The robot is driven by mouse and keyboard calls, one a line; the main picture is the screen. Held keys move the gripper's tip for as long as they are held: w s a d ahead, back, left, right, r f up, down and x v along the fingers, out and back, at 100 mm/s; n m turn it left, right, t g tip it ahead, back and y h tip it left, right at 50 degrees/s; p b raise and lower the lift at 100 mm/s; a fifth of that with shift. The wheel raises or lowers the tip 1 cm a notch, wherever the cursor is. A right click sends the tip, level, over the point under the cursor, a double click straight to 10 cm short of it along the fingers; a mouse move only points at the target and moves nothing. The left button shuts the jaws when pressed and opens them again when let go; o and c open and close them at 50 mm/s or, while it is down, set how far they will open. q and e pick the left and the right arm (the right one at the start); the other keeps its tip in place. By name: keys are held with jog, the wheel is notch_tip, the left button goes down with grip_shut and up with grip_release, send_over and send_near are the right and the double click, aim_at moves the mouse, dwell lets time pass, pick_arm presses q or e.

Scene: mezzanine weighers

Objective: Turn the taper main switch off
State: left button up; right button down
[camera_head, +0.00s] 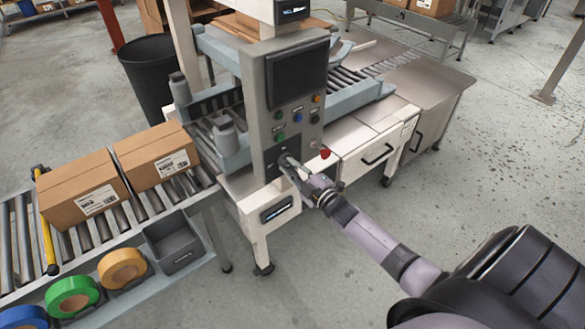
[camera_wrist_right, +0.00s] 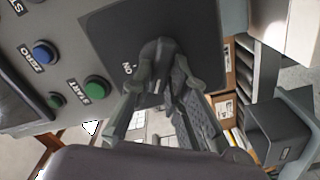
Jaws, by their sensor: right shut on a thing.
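The taper's grey control column (camera_head: 290,85) carries a dark plate low on its front. The main switch (camera_wrist_right: 158,52) is a dark rotary knob on that plate, seen close in the right wrist view. An "ON" label (camera_wrist_right: 130,68) shows beside it. My right gripper (camera_head: 291,166) reaches the plate from the lower right and is shut on the knob. In the wrist view the right gripper (camera_wrist_right: 163,82) has a finger on each side of the knob. The fingers hide most of the switch in the head view. My left gripper is out of view.
Green START (camera_wrist_right: 96,89) and blue ZERO (camera_wrist_right: 45,52) buttons sit near the plate. A red knob (camera_head: 325,153) is just right of the gripper. Cardboard boxes (camera_head: 82,188) stand on the roller conveyor (camera_head: 85,235) at left. Open floor (camera_head: 490,150) lies to the right.

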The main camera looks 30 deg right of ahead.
jog(key=n, duration=0.2)
jog(key=n+b, duration=0.1)
jog(key=n, duration=0.1)
jog(key=n+b, duration=0.1)
jog(key=n, duration=0.1)
jog(key=shift+f, duration=0.25)
jog(key=shift+n, duration=0.3)
jog(key=c, duration=1.6)
grip_release()
jog(key=shift+o, duration=0.2)
jog(key=shift+s, duration=0.1)
jog(key=s, duration=1.1)
jog(key=shift+s+d, duration=0.4)
jog(key=shift+d, duration=0.05)
